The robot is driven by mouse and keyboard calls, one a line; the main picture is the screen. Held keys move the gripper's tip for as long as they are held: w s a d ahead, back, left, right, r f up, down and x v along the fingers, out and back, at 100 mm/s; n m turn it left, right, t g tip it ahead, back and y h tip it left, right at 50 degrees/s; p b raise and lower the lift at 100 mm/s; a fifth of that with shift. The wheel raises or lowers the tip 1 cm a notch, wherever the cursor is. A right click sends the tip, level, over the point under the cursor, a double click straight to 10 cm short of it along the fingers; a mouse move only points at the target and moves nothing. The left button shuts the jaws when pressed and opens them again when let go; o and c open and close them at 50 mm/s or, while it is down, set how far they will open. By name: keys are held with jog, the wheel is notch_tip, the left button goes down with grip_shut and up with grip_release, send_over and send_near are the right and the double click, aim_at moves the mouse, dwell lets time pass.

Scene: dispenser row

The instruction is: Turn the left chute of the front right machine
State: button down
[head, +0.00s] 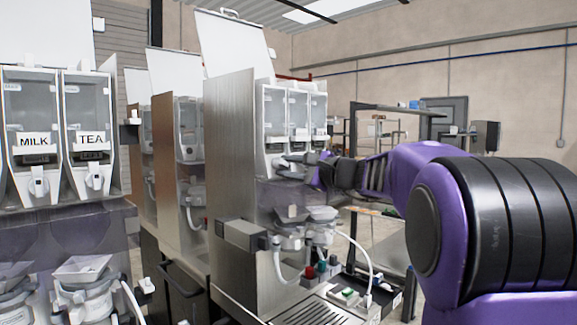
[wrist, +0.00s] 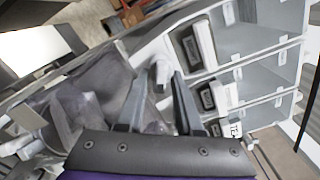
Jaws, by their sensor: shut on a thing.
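The front right machine (head: 228,150) has a tall metal side panel and a row of clear canisters (head: 272,115) with white chutes below. The canisters also show on the right of the wrist view (wrist: 265,45), turned sideways. My gripper (head: 306,166) reaches in from the right, just under the canisters. In the wrist view my gripper's two fingers (wrist: 160,80) stand on either side of a small white chute (wrist: 160,68) and are shut on it. My gripper and arm partly hide the chutes in the head view.
Mixing bowls and hoses (head: 300,225) sit below the chutes, above a drip grate (head: 315,312). Machines with a MILK label (head: 34,140) and a TEA label (head: 90,140) stand at left. A metal shelf frame (head: 385,125) stands behind my arm.

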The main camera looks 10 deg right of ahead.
dwell(0.4)
jog(key=c, duration=0.9)
grip_release()
jog(key=shift+a, duration=0.1)
jog(key=shift+n, duration=0.3)
